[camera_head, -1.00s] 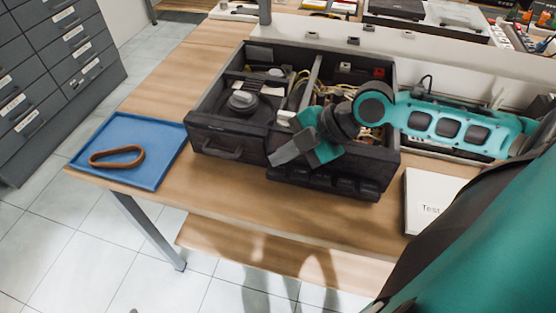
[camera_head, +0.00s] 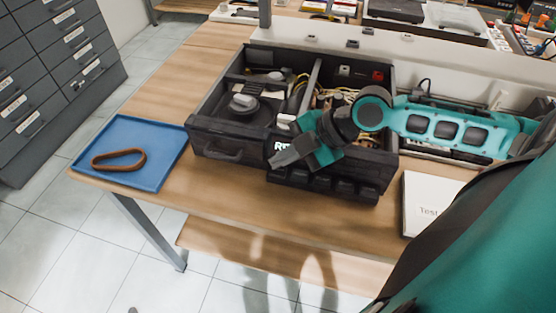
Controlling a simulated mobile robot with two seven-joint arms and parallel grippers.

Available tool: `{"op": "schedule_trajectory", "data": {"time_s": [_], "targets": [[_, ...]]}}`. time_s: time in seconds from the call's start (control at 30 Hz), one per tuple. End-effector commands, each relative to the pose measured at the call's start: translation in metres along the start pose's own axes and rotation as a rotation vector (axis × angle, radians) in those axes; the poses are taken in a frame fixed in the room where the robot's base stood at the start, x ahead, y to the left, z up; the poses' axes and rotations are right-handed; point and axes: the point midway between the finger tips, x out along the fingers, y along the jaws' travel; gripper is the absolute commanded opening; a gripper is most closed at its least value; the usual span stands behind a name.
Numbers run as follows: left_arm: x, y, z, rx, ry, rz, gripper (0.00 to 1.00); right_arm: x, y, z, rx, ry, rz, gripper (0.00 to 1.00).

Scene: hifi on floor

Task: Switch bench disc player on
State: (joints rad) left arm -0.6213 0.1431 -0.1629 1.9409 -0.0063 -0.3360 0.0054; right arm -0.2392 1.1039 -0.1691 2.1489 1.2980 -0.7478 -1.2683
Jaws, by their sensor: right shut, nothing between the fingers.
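The disc player (camera_head: 225,142) is a dark box with an open top on the wooden bench. A round puck (camera_head: 243,103) sits on a dark disc inside its left half, and wires show in the right half. White lit characters, partly hidden by my gripper, show on its front face. My right gripper (camera_head: 277,160) is shut and empty, with its tips at the middle of the front face. I cannot tell whether the tips touch it. The arm reaches across the player's right side and hides part of it. My left gripper is not in view.
A blue tray (camera_head: 165,133) with a brown band (camera_head: 118,160) lies left of the player. A white booklet (camera_head: 416,204) marked "Test" lies to the right. A pale ledge (camera_head: 290,38) runs behind. The bench's front strip is clear.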

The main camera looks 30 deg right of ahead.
Motion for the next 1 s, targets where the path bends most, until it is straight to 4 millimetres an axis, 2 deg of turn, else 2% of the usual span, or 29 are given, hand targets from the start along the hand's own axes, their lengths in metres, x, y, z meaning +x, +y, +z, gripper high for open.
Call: {"op": "schedule_trajectory", "data": {"time_s": [0.33,0.63,1.0], "targets": [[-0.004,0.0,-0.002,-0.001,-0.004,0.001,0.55,-0.003,0.003,-0.003,0.0,0.0,0.0,0.0],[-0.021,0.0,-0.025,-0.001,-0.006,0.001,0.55,-0.025,0.018,-0.018,0.0,0.001,-0.001,0.0],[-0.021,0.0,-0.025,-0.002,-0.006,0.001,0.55,-0.042,0.03,-0.03,0.0,0.0,0.0,0.0]]}}
